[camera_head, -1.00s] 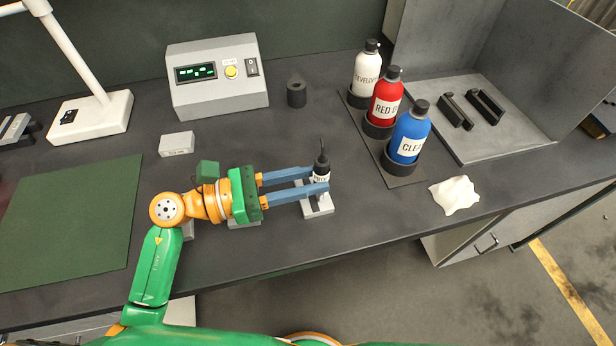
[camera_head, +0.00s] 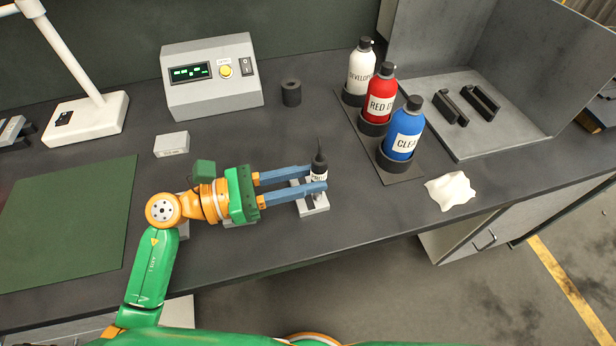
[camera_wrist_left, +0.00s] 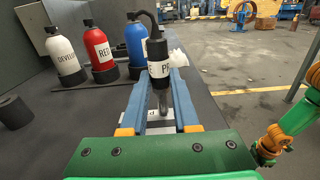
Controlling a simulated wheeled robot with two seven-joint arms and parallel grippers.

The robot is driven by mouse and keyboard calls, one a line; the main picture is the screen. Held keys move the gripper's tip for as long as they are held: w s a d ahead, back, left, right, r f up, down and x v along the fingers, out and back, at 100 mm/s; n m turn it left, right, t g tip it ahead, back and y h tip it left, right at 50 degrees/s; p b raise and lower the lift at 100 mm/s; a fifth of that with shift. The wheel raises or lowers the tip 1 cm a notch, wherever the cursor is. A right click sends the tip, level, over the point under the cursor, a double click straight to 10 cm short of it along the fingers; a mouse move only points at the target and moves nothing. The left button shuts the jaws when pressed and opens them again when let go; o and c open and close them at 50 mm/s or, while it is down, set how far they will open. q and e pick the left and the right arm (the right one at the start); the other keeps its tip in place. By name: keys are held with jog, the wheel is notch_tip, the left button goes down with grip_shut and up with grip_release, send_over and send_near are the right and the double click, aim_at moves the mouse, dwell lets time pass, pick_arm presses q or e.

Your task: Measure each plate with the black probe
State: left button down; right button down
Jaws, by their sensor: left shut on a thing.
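My left gripper (camera_head: 322,179) is shut on the black probe (camera_head: 319,163), a dark upright cylinder with a white label band and a cable at its top. In the left wrist view the probe (camera_wrist_left: 158,50) stands between the blue fingers, its grey lower end pointing down. A light grey plate (camera_head: 316,208) lies under it near the bench's front edge; I cannot tell whether the tip touches it. Two more pale plates show partly beneath my left arm, one under the gripper body (camera_head: 240,223) and one farther left (camera_head: 184,232).
A grey meter box (camera_head: 212,78) with a green display stands at the back. Developer, red and blue bottles (camera_head: 405,135) stand in a rack to the right. A black ring (camera_head: 291,93), small grey block (camera_head: 172,144), white cloth (camera_head: 450,191) and green mat (camera_head: 65,225) lie around.

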pick_arm(q)
jog(key=shift+s+d+f+b, duration=0.2)
jog(key=shift+d+f+b, duration=0.1)
jog(key=shift+f+b, duration=0.15)
dwell(0.7)
jog(key=shift+s+d+b, duration=0.35)
jog(key=shift+d+b, duration=0.15)
jog(key=shift+b, duration=0.25)
dwell(1.9)
jog(key=shift+w+r+b, duration=0.1)
jog(key=shift+b, duration=0.2)
dwell(1.3)
jog(key=shift+a, duration=0.25)
jog(key=shift+s+a, duration=0.3)
jog(key=shift+a, duration=0.2)
jog(key=shift+s, duration=0.15)
jog(key=shift+s+d+r, duration=0.15)
jog(key=shift+s+r, duration=0.05)
jog(key=shift+s, duration=0.05)
jog(key=shift+w+r, duration=0.1)
